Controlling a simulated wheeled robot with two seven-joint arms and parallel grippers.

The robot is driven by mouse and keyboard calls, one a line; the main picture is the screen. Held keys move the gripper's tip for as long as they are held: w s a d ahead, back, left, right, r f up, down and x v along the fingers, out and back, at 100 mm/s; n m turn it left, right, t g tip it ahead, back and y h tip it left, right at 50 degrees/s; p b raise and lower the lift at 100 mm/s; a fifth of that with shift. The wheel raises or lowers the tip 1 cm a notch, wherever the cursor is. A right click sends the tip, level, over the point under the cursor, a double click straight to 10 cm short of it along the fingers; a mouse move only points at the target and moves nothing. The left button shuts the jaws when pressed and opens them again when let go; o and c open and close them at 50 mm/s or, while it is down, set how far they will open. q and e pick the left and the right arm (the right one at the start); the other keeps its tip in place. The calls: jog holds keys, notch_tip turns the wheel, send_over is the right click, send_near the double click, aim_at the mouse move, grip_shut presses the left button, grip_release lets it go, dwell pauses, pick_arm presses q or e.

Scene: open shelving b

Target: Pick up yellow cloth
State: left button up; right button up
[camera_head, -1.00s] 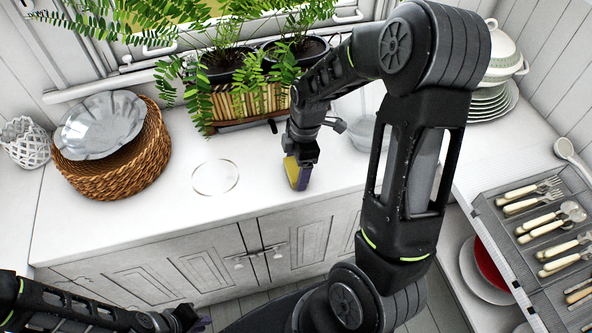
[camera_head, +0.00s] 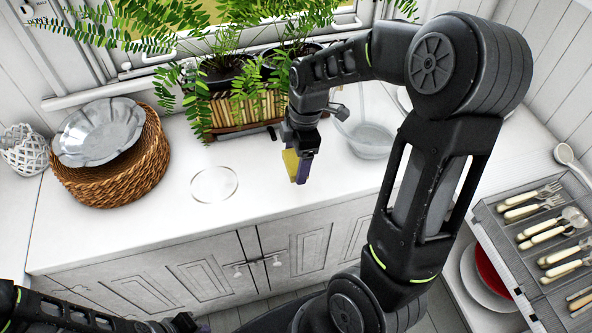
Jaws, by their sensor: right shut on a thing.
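The yellow cloth (camera_head: 291,162) is between the fingers of my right gripper (camera_head: 302,170), over the white counter (camera_head: 255,190) in front of the planter. My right gripper points down and is shut on the cloth. Its purple fingertips hide part of the cloth. Whether the cloth is clear of the counter is hard to tell. My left gripper (camera_head: 199,326) shows only partly at the bottom edge, low in front of the cabinets and far from the cloth; its opening is not clear.
A planter with ferns (camera_head: 240,108) stands close behind the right gripper. A glass bowl (camera_head: 370,142) is to its right. A clear round dish (camera_head: 214,184) lies to the left, beyond it a wicker basket (camera_head: 125,180) with a metal plate.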

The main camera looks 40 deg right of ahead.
aim_at(294, 161)
notch_tip(294, 161, up, 4)
jog(key=shift+r, duration=0.1)
dwell(0.5)
